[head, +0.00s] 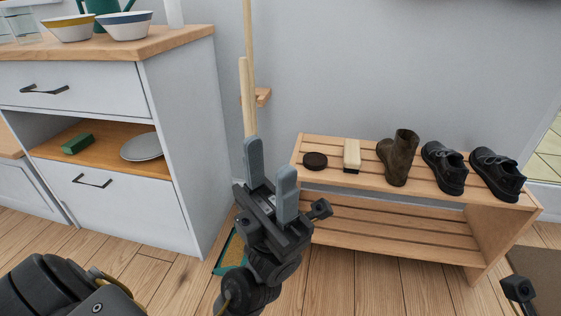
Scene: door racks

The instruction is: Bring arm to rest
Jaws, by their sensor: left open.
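My left gripper (270,160) is raised in the middle of the head view, fingers pointing up. Its two grey fingers are apart, with nothing visible between them. A pale wooden handle (245,95) rises behind the left finger, and its lower part is hidden by the gripper. I cannot tell whether they touch. My right gripper's fingers do not show; only a small dark part, likely of my right arm, shows at the lower right.
A slatted wooden shoe rack (390,235) stands right of the gripper, bearing a brown boot (398,160), black shoes (443,168), a brush (352,155) and a dark round tin (315,161). A grey cabinet (178,150) stands left. A green-edged item (231,252) lies on the floor.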

